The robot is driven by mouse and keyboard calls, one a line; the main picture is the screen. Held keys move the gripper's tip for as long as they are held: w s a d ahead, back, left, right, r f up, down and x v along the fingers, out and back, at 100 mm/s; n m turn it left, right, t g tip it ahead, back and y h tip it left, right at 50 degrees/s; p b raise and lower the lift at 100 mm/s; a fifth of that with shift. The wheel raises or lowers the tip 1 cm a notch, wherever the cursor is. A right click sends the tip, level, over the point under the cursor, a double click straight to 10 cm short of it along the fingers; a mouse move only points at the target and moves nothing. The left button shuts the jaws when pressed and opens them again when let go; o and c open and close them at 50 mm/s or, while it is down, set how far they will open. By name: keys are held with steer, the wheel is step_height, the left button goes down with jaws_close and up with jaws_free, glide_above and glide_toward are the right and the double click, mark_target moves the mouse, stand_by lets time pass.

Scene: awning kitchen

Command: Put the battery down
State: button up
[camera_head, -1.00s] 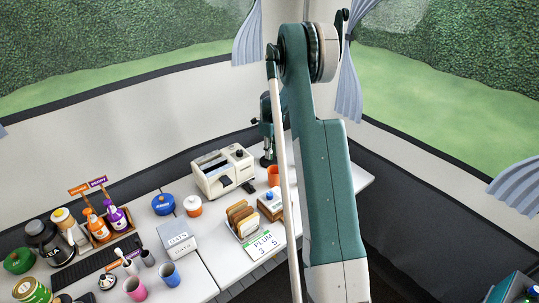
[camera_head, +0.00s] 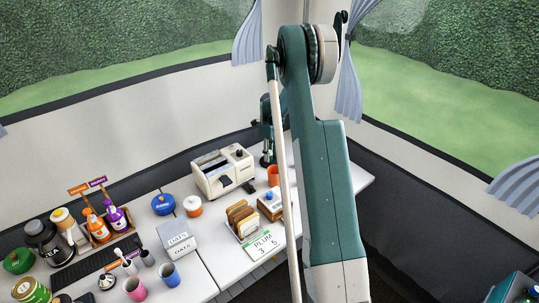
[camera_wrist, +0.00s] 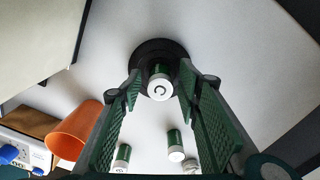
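A green battery with a white end (camera_wrist: 160,88) stands between the fingertips in the wrist view, in front of a round black base (camera_wrist: 150,50). Whether it rests on that base or on the table is unclear. My gripper (camera_wrist: 160,92) has green ridged fingers on both sides of it, with a narrow gap showing at each side. Two more green-and-white batteries stand on the white table closer to the picture's bottom edge, one at the left (camera_wrist: 122,155) and one at the right (camera_wrist: 175,146). In the head view the batteries cannot be made out, and my arm covers part of the table.
An orange cup (camera_wrist: 75,132) stands left of the fingers; it also shows in the head view (camera_head: 273,174). A cream toaster-like appliance (camera_head: 223,172), a toast rack (camera_head: 242,219), a PLUM sign (camera_head: 264,245) and an OATS box (camera_head: 177,241) crowd the table to the left.

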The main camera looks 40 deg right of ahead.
steer(key=shift+r, duration=0.2)
step_height(320, 180, up, 12)
steer(key=p, duration=0.1)
stand_by(0.5)
stand_by(0.4)
steer(key=shift+a, duration=0.1)
